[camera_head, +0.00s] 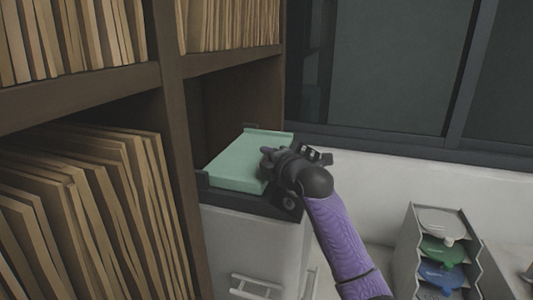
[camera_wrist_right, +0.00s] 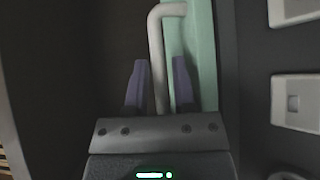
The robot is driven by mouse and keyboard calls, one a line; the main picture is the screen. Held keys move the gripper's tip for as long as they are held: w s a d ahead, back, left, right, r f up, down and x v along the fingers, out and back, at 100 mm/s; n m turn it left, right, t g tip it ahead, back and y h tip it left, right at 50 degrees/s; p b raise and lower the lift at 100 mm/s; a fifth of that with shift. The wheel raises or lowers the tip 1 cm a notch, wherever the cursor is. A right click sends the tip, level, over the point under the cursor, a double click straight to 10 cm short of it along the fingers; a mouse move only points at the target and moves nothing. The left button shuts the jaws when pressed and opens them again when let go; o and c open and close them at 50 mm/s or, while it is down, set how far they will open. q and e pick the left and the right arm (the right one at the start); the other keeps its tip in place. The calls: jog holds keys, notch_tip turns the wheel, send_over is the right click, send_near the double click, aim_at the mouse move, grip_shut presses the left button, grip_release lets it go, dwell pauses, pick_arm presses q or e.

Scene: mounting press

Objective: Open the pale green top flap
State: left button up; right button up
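The pale green top flap (camera_head: 240,162) lies closed, nearly flat, on the dark top of a white machine (camera_head: 245,240). My right arm reaches in from the lower right, and my right gripper (camera_head: 268,158) is at the flap's right edge. In the right wrist view, a pale bent bar handle (camera_wrist_right: 156,45) beside the green flap (camera_wrist_right: 203,50) runs between the two fingers of my right gripper (camera_wrist_right: 160,75). The fingers are apart, with narrow gaps beside the bar, so they are around it without a visible grip. My left gripper is not in view.
A wooden shelf (camera_head: 170,90) with packed folders (camera_head: 75,200) stands close on the left. A grey rack (camera_head: 410,245) with coloured items is at the lower right. A dark-framed window (camera_head: 400,65) is behind. The space above the flap looks free.

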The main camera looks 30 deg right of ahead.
jog(key=shift+w, duration=0.2)
grip_shut()
dwell(1.4)
